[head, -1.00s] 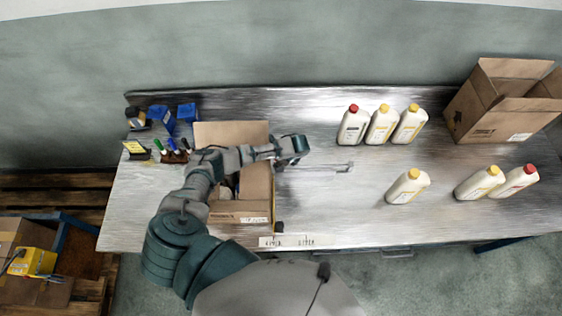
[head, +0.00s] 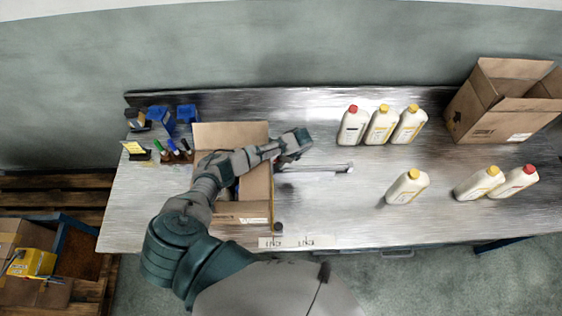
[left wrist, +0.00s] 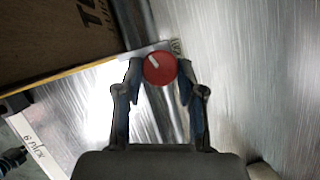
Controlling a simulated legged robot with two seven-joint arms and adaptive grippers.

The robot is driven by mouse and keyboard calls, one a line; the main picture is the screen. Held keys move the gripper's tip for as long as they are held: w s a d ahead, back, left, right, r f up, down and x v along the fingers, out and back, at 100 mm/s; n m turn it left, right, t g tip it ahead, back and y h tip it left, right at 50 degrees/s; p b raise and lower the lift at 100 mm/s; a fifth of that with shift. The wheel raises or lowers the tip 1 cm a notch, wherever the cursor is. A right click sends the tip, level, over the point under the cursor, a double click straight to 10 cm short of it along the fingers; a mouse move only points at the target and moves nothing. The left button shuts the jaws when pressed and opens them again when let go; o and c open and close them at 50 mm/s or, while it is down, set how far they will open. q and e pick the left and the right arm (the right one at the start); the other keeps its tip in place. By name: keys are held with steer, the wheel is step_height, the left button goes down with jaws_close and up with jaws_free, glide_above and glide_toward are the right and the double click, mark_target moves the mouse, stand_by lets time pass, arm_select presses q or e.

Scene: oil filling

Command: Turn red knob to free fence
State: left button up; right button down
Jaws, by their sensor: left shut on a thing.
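The red knob (left wrist: 160,68) shows as a round red disc with a white mark in the left wrist view. My left gripper (left wrist: 160,82) is shut on it, one finger on each side. In the head view my left gripper (head: 300,141) is over the table just right of the open carton and hides the knob. A thin metal bar (head: 325,169), which may be the fence, runs rightward on the table below the gripper. My right gripper is not in view.
An open carton (head: 230,136) stands under my left forearm. Several white bottles (head: 407,187) with red or yellow caps stand at the right, and a larger carton (head: 500,125) at the far right. Blue bins (head: 187,113) and markers are at the left. The table's middle is mostly clear.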

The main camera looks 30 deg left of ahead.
arm_select(q)
steer(key=shift+w+f+n+g+h, duration=0.1)
steer(key=shift+n+g+h, duration=0.4)
steer(key=shift+n, duration=1.4)
steer(key=shift+f+n+g, duration=0.2)
steer(key=shift+n+g, duration=0.4)
steer(key=shift+n, duration=0.7)
stand_by(2.0)
stand_by(0.7)
steer(key=o, duration=0.9)
steer(key=shift+c, duration=0.2)
steer(key=shift+w+a, duration=0.1)
steer(key=shift+w+r, duration=0.2)
steer(key=shift+r, duration=0.3)
steer(key=v, duration=1.1)
steer(key=shift+c, duration=0.2)
